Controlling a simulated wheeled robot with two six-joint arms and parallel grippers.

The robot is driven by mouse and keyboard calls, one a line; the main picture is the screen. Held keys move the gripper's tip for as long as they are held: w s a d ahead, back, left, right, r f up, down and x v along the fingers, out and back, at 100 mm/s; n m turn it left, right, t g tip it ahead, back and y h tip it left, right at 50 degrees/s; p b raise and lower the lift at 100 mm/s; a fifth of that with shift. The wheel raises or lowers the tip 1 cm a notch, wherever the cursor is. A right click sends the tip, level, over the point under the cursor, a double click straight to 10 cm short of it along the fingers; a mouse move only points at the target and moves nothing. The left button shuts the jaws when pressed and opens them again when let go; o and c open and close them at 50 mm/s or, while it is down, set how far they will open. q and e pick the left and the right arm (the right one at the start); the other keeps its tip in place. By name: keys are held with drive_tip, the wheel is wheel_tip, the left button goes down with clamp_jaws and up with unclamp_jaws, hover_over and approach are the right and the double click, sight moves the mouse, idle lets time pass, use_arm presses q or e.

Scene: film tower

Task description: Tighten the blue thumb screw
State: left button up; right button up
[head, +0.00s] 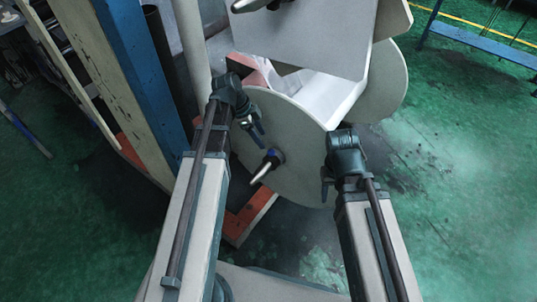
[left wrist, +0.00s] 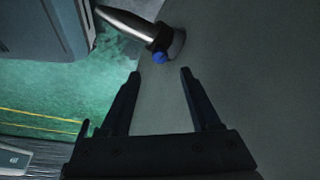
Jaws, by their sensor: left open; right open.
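The blue thumb screw (head: 271,153) sits on a dark collar (head: 275,158) around a tapered metal shaft end that sticks out of a pale round disc (head: 300,178). In the left wrist view the blue screw (left wrist: 160,58) shows as a small round knob on the collar's near side. My left gripper (head: 258,132) is open and empty, just above the screw in the head view. In the left wrist view its fingertips (left wrist: 160,73) stand apart, with the screw beyond the gap between them. My right gripper (head: 326,188) is open at the disc's right side; its fingers are partly hidden.
Another roll with a pale plate (head: 305,35) and its own shaft end hangs above. A blue post (head: 145,85) and a beam stand at the left. Orange frame parts (head: 248,217) lie below the disc. Green floor (head: 460,190) is open at the right.

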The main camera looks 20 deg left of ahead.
sight(271, 151)
use_arm(q)
drive_tip(key=b+x, duration=0.5)
drive_tip(key=x, duration=0.2)
drive_tip(key=shift+d+f+b, duration=0.1)
drive_tip(key=shift+f+b, duration=0.15)
drive_tip(key=shift+b, duration=0.15)
clamp_jaws()
